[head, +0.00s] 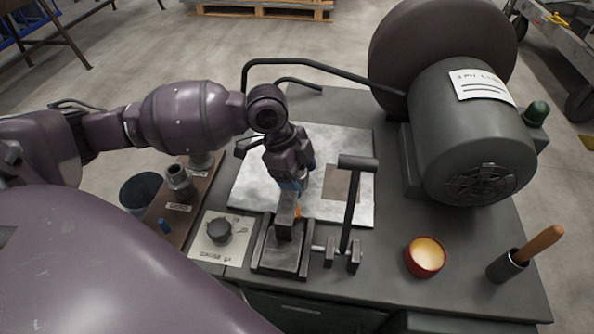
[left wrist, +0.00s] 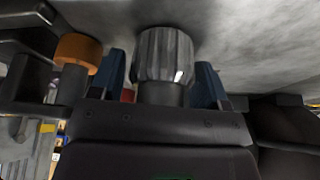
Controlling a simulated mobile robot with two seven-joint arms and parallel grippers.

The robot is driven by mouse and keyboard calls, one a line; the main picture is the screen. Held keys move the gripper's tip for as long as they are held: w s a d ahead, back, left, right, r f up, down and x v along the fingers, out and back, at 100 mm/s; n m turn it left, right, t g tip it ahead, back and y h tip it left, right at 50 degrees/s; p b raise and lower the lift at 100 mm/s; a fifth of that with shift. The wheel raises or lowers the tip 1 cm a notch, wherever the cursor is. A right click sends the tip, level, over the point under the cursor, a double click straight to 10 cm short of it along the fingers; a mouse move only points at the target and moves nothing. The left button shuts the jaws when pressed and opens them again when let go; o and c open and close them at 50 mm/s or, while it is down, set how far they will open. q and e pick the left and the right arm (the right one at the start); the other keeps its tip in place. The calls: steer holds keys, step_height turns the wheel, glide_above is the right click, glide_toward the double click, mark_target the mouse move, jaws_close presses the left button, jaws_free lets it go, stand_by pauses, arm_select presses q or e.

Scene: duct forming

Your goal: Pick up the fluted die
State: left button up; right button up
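The fluted die (left wrist: 163,55), a grey ribbed cylinder on a narrower neck, shows in the left wrist view between the two blue fingers of my left gripper (left wrist: 160,85). The fingers stand on either side of it, with a gap visible at the left finger; contact on the right is unclear. In the head view my left gripper (head: 290,185) points down over the dark vise-like fixture (head: 283,258). A grey piece (head: 285,215) stands between the gripper and the fixture, its ribs too small to tell. My right gripper is out of view.
A T-handled lever (head: 351,200) stands right of the fixture. A dial plate (head: 217,238) and a brown board (head: 188,205) with metal pieces lie left. A large motor (head: 470,135) fills the back right. A red cup (head: 425,257) and a wooden-handled tool (head: 540,243) stand right.

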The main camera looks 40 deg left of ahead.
arm_select(q)
steer(key=c, duration=0.9)
steer(key=shift+c, duration=1)
steer(key=shift+r, duration=0.1)
